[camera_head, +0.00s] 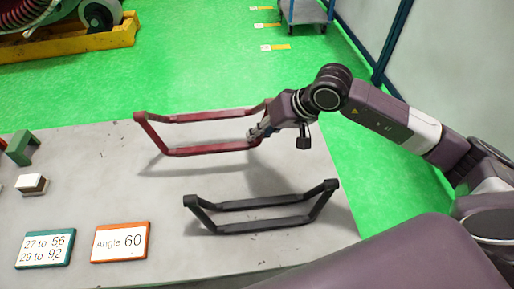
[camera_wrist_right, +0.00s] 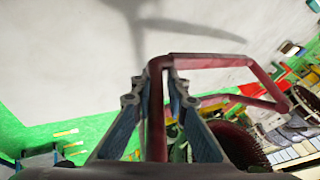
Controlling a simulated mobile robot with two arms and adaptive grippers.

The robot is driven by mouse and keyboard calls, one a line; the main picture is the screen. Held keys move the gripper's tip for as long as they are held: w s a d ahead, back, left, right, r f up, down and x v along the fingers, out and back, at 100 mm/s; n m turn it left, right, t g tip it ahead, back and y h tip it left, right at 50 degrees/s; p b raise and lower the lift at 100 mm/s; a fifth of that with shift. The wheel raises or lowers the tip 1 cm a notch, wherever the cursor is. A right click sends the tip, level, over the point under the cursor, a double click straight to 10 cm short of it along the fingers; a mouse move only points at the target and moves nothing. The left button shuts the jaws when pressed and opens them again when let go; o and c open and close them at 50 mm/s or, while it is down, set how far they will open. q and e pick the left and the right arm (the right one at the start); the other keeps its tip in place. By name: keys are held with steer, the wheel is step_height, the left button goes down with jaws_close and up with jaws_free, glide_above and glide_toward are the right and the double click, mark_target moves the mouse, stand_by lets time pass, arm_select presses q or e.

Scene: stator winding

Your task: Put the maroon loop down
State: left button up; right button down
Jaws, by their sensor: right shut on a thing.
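The maroon loop (camera_head: 211,150) is a long frame with bent ends, over the back part of the grey table in the head view. My right gripper (camera_head: 262,131) is shut on the loop's right end. In the right wrist view the loop (camera_wrist_right: 205,62) passes between the two fingers of the right gripper (camera_wrist_right: 162,92) and extends to the right. A shadow lies on the table below the loop, and the loop appears held above the surface. My left gripper is not in view.
A black loop (camera_head: 262,205) lies on the table (camera_head: 160,215) in front. A teal-framed sign (camera_head: 45,249), an orange-framed sign (camera_head: 120,242), a small white-topped block (camera_head: 32,184) and a green block (camera_head: 22,147) are at left. The table between the loops is clear.

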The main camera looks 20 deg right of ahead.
step_height(320, 180, down, 3)
steer(key=shift+r, duration=0.2)
steer(key=shift+f, duration=0.55)
step_height(320, 180, down, 4)
steer(key=shift+r+p, duration=0.1)
steer(key=shift+p, duration=0.45)
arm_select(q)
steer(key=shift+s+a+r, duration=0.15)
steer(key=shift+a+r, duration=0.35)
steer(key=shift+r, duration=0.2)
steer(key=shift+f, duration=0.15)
arm_select(e)
steer(key=c, duration=2.3)
jaws_free()
steer(key=o, duration=0.4)
